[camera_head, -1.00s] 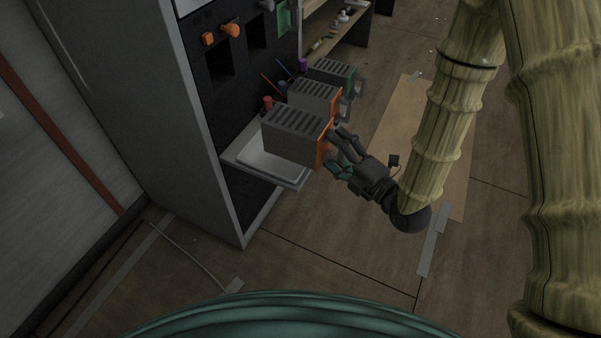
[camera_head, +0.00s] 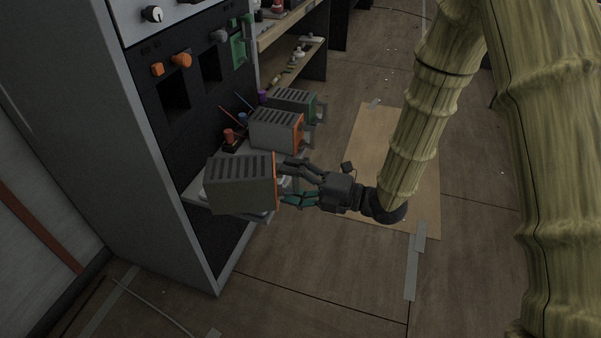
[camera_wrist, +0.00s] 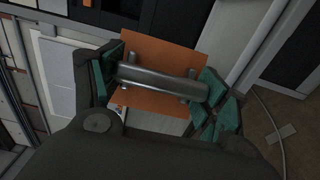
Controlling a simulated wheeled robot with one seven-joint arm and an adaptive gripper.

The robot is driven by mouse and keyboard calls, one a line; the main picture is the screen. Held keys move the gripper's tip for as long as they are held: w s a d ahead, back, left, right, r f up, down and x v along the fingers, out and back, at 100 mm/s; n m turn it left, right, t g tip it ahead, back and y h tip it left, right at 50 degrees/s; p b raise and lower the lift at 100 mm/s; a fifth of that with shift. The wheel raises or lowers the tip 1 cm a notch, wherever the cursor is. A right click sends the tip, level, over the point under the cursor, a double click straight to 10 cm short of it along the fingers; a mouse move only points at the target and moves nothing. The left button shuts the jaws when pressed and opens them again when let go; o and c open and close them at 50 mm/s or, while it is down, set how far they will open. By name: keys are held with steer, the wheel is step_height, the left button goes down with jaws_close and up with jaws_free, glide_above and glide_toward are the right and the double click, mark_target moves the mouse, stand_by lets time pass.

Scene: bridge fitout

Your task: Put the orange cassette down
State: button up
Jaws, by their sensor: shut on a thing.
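My gripper (camera_head: 290,183) is shut on the handle of a grey slotted cassette (camera_head: 238,186) with an orange front plate. In the wrist view the orange plate (camera_wrist: 152,48) and the round metal handle (camera_wrist: 162,84) lie between my green-padded fingers. The cassette is at the near end of the rack's pull-out shelf (camera_head: 192,191) and hides most of the white tray there. I cannot tell whether it touches the tray or the shelf. A second orange-fronted cassette (camera_head: 275,130) stands behind it, and a green-fronted one (camera_head: 295,104) farther back.
The grey rack (camera_head: 135,180) stands at left, with dark open slots, an orange knob (camera_head: 181,60) and a green part (camera_head: 239,50). Small red (camera_head: 229,135) and blue items stand by the cassettes.

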steer(key=w+d+f, duration=0.2)
steer(key=w+f, duration=0.2)
steer(key=w, duration=0.4)
steer(key=shift+w+d+b, duration=0.15)
steer(key=shift+d+b, duration=0.2)
steer(key=shift+b, duration=0.1)
steer(key=shift+f+b, duration=0.35)
steer(key=shift+f, duration=0.2)
steer(key=o, duration=1.6)
steer(key=shift+r, duration=0.1)
steer(key=v, duration=0.4)
steer(key=p+v, duration=0.1)
steer(key=v, duration=0.7)
steer(key=shift+r, duration=0.3)
